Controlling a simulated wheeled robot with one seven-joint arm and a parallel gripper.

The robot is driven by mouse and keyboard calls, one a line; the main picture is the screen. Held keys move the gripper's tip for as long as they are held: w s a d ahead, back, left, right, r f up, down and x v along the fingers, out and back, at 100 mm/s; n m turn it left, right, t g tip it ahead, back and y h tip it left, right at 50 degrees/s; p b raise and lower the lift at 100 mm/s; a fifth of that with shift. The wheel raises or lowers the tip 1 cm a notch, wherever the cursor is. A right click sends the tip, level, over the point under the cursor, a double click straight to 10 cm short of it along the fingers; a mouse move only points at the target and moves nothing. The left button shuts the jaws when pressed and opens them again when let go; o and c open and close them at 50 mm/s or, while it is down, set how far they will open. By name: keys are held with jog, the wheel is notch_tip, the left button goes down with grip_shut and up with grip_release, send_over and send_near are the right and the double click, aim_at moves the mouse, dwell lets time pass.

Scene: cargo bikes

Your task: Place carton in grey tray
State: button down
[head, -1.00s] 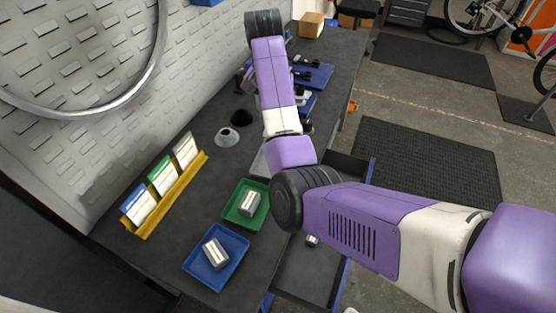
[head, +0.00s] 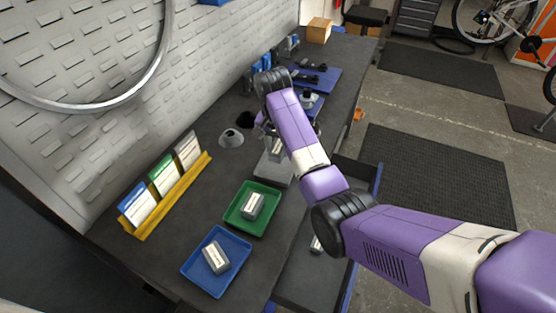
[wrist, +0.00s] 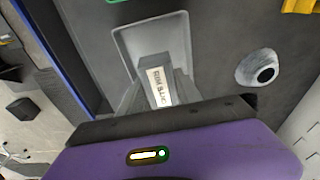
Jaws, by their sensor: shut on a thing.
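The grey tray (head: 268,178) sits on the bench beyond the green tray, partly hidden by my arm. It also shows in the wrist view (wrist: 125,42). My gripper (wrist: 158,80) is shut on a small grey carton (wrist: 157,72) with a white printed label. The carton is over the near part of the tray in the wrist view; I cannot tell whether it touches the tray floor. In the head view the carton (head: 276,151) shows only in part beside my arm.
A green tray (head: 232,222) and a blue tray (head: 191,268) each hold a similar carton. A yellow rack (head: 180,197) holds blue, green and grey cards. A grey cone-shaped piece (head: 231,138) stands left of the grey tray. Another carton (head: 316,245) lies in the open drawer below.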

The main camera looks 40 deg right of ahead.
aim_at(278, 167)
jog(key=shift+f, duration=2.8)
jog(key=shift+f, duration=0.2)
jog(key=c, duration=0.8)
grip_release()
jog(key=shift+c, duration=0.2)
jog(key=r, duration=0.4)
jog(key=a+r, duration=0.1)
jog(key=r, duration=0.7)
jog(key=shift+s+a+r+b, duration=0.15)
jog(key=shift+s+a+b, duration=0.15)
jog(key=shift+s, duration=0.05)
